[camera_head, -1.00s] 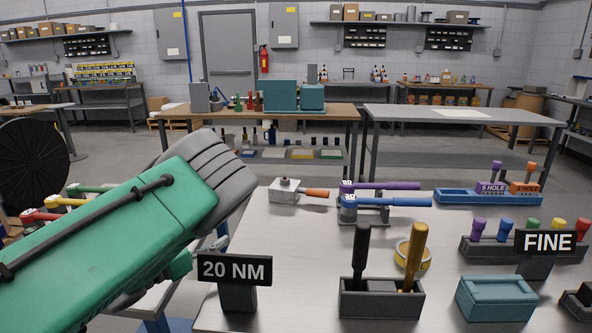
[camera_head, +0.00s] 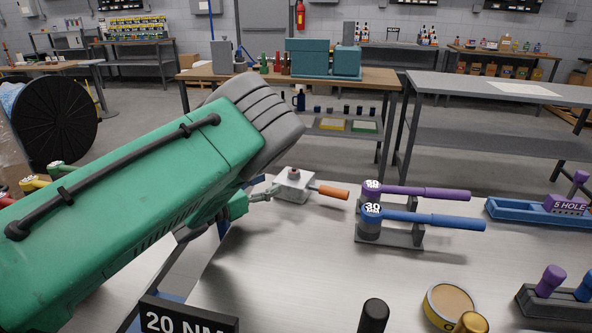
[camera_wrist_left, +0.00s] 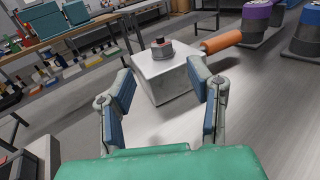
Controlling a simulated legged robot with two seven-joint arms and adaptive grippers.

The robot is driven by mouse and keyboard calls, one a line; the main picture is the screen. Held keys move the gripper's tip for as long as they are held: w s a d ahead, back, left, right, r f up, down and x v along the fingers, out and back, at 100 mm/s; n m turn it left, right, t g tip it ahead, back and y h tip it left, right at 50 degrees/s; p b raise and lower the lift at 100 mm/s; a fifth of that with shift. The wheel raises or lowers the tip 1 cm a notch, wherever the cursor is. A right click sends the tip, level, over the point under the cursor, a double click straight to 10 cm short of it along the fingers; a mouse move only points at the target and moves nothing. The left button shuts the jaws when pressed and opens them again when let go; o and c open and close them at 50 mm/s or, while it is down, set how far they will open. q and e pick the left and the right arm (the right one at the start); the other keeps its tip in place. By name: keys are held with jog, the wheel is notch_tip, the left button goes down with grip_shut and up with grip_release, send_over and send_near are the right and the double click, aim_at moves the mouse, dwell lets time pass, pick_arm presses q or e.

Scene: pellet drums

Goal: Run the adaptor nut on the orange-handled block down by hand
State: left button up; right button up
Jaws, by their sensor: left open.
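The orange-handled block (camera_head: 294,187) is a silver metal block on the steel bench, with an orange handle (camera_head: 333,192) sticking out to the right. The adaptor nut (camera_wrist_left: 161,46) sits on top of the block, dark above a reddish ring in the left wrist view. My left gripper (camera_head: 268,194) is at the block's left side in the head view. In the left wrist view its two blue-padded fingers (camera_wrist_left: 164,84) are apart and empty, with the block just beyond and between them. I cannot tell whether a finger touches the block. My right gripper is not in view.
Purple and blue torque wrenches (camera_head: 430,219) lie on a grey stand right of the block. A "20 NM" sign (camera_head: 190,318) stands at the near left edge. The bench between is clear.

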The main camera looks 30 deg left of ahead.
aim_at(289, 174)
pick_arm(q)
jog(key=x, duration=0.9)
jog(key=shift+w+d, duration=0.2)
jog(key=shift+d, duration=0.15)
jog(key=shift+a, duration=0.1)
jog(key=shift+a, duration=0.1)
jog(key=shift+a, duration=0.1)
grip_shut()
